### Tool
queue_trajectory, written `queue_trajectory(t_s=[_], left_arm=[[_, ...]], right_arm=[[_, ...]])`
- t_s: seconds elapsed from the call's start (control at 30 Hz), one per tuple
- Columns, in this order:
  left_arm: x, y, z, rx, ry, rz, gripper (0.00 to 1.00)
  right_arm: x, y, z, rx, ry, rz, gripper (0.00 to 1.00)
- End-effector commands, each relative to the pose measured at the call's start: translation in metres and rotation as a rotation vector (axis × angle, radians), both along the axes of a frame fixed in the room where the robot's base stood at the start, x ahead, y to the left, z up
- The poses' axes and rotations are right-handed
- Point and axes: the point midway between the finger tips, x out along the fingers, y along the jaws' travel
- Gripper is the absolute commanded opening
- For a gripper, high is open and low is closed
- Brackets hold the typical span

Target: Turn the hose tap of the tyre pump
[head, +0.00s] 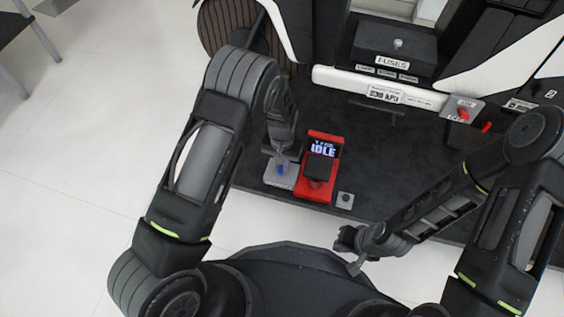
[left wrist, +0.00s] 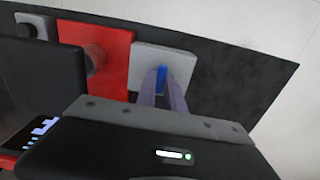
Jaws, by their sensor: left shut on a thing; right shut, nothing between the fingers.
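The tyre pump (head: 311,188) is a red unit on the dark bench, with a lit screen (head: 323,148) reading "IDLE". The hose tap (head: 282,170) is a small blue handle on a grey plate (head: 270,181) just left of the pump. In the left wrist view the blue tap (left wrist: 161,80) stands on its light grey plate (left wrist: 142,56) beside the red pump body (left wrist: 112,45). My left gripper (left wrist: 162,84) is shut on the tap, its fingers on either side of it. My right gripper (head: 351,254) is shut and empty, in front of the bench's near edge, away from the pump.
A small grey block with a black knob (head: 345,199) is right of the pump. Farther back are a white bar with a "238 kPa" label (head: 385,95), a fuse box (head: 396,42) and a red switch (head: 463,115).

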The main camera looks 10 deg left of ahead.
Motion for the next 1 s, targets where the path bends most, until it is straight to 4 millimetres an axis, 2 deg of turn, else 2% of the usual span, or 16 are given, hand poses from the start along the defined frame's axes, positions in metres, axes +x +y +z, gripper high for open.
queue_trajectory(t_s=[0.57,0.6,0.8,0.87,1.0], left_arm=[[0.0001,0.0002,-0.0001,0.000,0.000,0.053,0.00],[0.0000,0.0002,-0.0001,0.000,0.000,0.053,0.15],[0.0000,0.0001,0.0000,0.000,0.000,0.051,0.31],[0.0000,0.0001,0.0000,0.000,0.000,0.051,0.35],[0.0000,0.0001,0.0000,0.000,0.000,0.050,0.35]], right_arm=[[-0.0005,0.0000,0.0021,0.000,0.002,0.001,0.00],[-0.0005,0.0000,0.0020,0.000,0.002,0.001,0.00],[-0.0005,0.0000,0.0020,0.000,0.002,0.001,0.00],[-0.0005,0.0000,0.0020,0.000,0.002,0.001,0.00],[-0.0005,0.0000,0.0020,0.000,0.002,0.001,0.00]])
